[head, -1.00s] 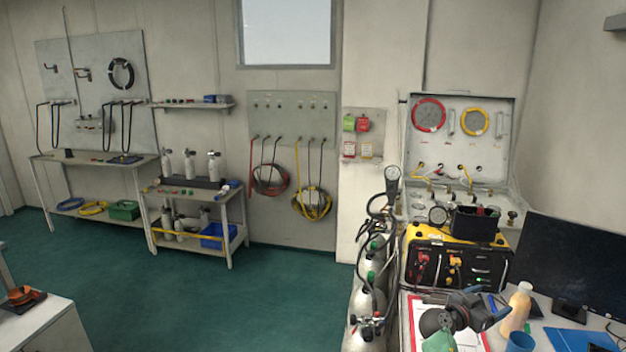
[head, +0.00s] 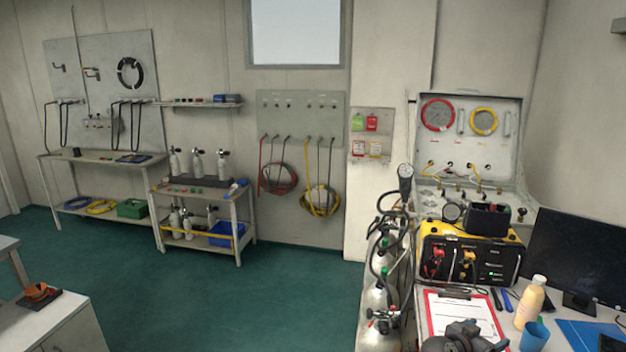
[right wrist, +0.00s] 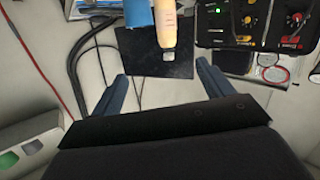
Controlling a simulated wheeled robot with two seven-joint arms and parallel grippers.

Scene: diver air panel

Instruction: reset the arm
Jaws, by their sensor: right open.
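My right gripper (head: 465,340) shows at the bottom edge of the head view, dark and partly cut off, just in front of a red-edged clipboard (head: 462,312). In the right wrist view its two blue fingers (right wrist: 162,88) stand wide apart. Nothing lies between the fingertips; only pale surface and part of a dark flat square (right wrist: 150,62) show beyond. My left gripper is in neither current view.
A cream bottle (head: 530,300) and blue cup (head: 534,337) stand on the desk at right, near the dark monitor (head: 580,258). The yellow-black air panel (head: 470,252) stands behind the clipboard. Gas cylinders (head: 378,300) stand left of the desk. Open green floor (head: 210,300) lies further left.

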